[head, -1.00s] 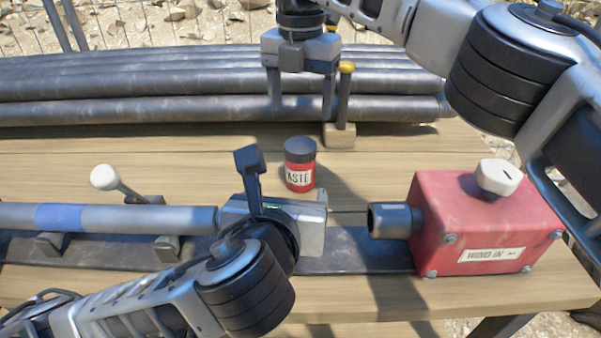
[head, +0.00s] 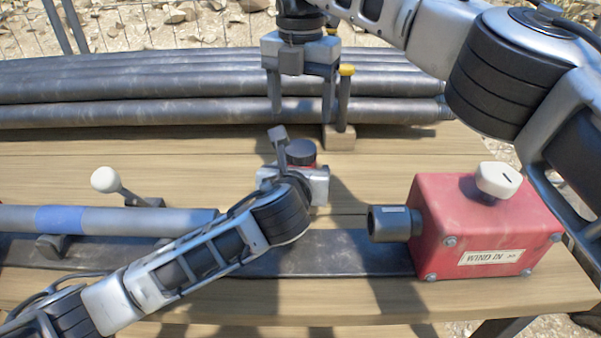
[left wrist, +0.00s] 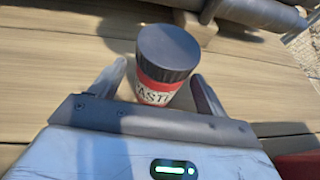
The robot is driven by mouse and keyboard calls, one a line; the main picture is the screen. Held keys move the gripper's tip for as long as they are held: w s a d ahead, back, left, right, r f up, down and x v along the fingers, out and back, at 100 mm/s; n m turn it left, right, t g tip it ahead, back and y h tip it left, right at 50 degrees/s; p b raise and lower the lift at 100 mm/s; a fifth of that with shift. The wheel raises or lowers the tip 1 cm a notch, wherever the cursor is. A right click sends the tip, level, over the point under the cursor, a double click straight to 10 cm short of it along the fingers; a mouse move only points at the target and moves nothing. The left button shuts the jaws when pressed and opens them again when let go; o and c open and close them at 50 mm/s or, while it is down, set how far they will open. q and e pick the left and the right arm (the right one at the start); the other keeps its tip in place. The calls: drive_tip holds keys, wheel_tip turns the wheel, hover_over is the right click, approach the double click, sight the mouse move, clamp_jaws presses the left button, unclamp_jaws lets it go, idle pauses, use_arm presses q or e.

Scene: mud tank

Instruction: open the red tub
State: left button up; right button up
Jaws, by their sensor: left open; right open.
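The red tub has a dark grey lid (head: 300,152) and a white label reading "ASTE". In the head view my left gripper hides most of its body. In the left wrist view the tub (left wrist: 160,82) stands upright between the two fingers of my left gripper (left wrist: 163,88). That gripper is open, with a finger on each side of the tub; I cannot tell whether either touches it. In the head view my left gripper (head: 298,172) is low at the tub. My right gripper (head: 302,105) is open and empty, above and behind the tub, with its fingers pointing down.
A red box (head: 485,225) labelled "WIND IN" with a white knob stands to the right. A grey pipe with a blue band (head: 60,219) lies at left, near a white-knobbed lever (head: 105,180). Dark pipes (head: 180,110) line the back. A yellow-topped post (head: 343,105) stands beside my right gripper.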

sight(300, 147)
use_arm(q)
clamp_jaws()
use_arm(e)
drive_tip(key=shift+f, duration=4)
drive_tip(key=shift+c, duration=0.3)
drive_tip(key=c, duration=0.9)
drive_tip(key=n, duration=0.7)
drive_tip(key=shift+c, duration=0.2)
drive_tip(key=n, duration=1.5)
drive_tip(key=shift+r+n, duration=0.1)
drive_tip(key=shift+n, duration=0.3)
